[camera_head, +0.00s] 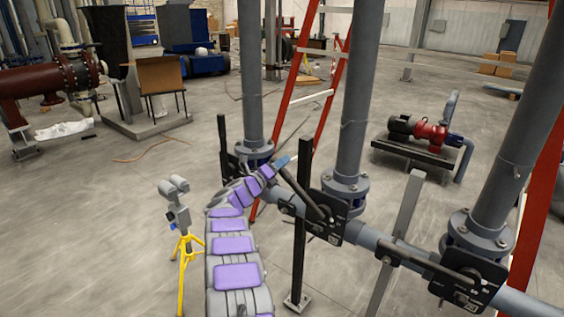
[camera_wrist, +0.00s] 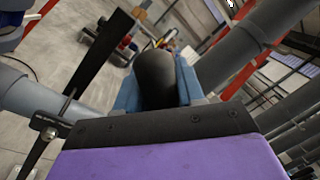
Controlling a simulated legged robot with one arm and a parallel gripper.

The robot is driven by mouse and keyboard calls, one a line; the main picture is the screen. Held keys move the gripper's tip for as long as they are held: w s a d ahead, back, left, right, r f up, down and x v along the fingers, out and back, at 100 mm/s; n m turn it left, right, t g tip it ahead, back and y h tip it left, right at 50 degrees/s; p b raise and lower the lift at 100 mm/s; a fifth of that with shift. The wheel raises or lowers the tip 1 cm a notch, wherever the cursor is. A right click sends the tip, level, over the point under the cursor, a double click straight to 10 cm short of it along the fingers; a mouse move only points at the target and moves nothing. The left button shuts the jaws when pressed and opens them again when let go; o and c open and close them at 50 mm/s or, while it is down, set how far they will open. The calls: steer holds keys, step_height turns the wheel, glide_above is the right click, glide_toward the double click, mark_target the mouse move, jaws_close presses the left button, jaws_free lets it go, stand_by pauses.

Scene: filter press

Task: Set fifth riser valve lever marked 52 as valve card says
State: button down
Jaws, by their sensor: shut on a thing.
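My gripper (camera_head: 281,162), with blue fingers, is at the middle riser in the head view. In the wrist view its fingers (camera_wrist: 158,88) are shut around a dark, rounded lever handle (camera_wrist: 155,72). In the head view a dark lever (camera_head: 312,192) slopes up and left from the middle valve's black plate (camera_head: 333,214) toward my gripper. It looks like the held lever, but my gripper hides its end. The plate markings are too small to read, so I cannot tell which lever is 52. I cannot make out a valve card.
A right valve plate (camera_head: 470,282) has a lever sloping up and left. Black posts (camera_head: 300,225) and a grey post (camera_head: 397,240) stand near the pipe. A red ladder (camera_head: 297,75) is behind. A yellow tripod stand (camera_head: 183,245) is left of my arm.

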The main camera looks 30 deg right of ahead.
steer(key=shift+w+f+n, duration=0.4)
steer(key=shift+f+n, duration=0.1)
steer(key=shift+f, duration=0.2)
steer(key=c, duration=1)
jaws_free()
steer(key=shift+w+d+f, duration=0.15)
steer(key=shift+d, duration=0.05)
steer(key=shift+o, duration=1.1)
steer(key=shift+w+d+f, duration=0.2)
steer(key=shift+d+f, duration=0.1)
steer(key=shift+d, duration=0.25)
steer(key=shift+s+r, duration=0.1)
steer(key=shift+s, duration=0.05)
